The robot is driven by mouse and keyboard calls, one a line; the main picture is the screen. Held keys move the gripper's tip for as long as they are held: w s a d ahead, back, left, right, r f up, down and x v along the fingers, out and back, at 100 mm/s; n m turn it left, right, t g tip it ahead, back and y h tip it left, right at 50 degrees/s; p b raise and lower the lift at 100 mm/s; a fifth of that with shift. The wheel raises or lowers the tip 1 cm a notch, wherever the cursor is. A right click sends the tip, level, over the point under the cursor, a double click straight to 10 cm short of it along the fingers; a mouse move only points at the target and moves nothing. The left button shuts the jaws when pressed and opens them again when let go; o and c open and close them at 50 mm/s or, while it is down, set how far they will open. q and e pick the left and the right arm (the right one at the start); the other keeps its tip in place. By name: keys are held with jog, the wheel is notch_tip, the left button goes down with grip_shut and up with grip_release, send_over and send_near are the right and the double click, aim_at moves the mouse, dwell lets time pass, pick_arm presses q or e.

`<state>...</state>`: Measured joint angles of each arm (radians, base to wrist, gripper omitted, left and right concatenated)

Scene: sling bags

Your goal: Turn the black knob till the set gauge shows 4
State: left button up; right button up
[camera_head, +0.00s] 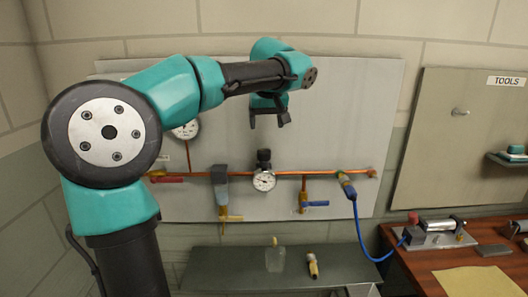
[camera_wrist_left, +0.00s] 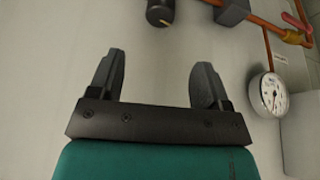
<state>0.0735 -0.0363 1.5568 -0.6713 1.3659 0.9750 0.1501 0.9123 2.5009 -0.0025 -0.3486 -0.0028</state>
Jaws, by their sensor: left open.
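The black knob (camera_head: 264,155) sits on top of a regulator on the copper pipe, in the middle of the wall panel. A round white gauge (camera_head: 264,181) is mounted just below the knob; its reading is too small to make out. My left gripper (camera_head: 269,118) is open and empty above the knob, apart from it. In the left wrist view, the open fingers (camera_wrist_left: 158,85) have bare panel between them. The knob (camera_wrist_left: 160,12) shows there at the top edge, beyond the fingertips, with a pale mark on it.
A second gauge (camera_head: 186,130) is at the panel's left, partly behind my left arm; it also shows in the wrist view (camera_wrist_left: 272,95). Red (camera_head: 166,179), yellow (camera_head: 230,218) and blue (camera_head: 314,203) handles flank the regulator. A blue hose (camera_head: 366,240) hangs right. A shelf (camera_head: 210,268) lies below.

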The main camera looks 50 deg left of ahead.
aim_at(264, 150)
pick_arm(q)
jog(key=x, duration=1.2)
jog(key=shift+f, duration=0.1)
jog(key=shift+d, duration=0.1)
jog(key=shift+c, duration=0.4)
jog(key=c, duration=0.8)
jog(key=shift+c, duration=0.2)
jog(key=shift+m, duration=0.3)
jog(key=shift+m+t+h, duration=0.6)
jog(key=shift+m, duration=1.4)
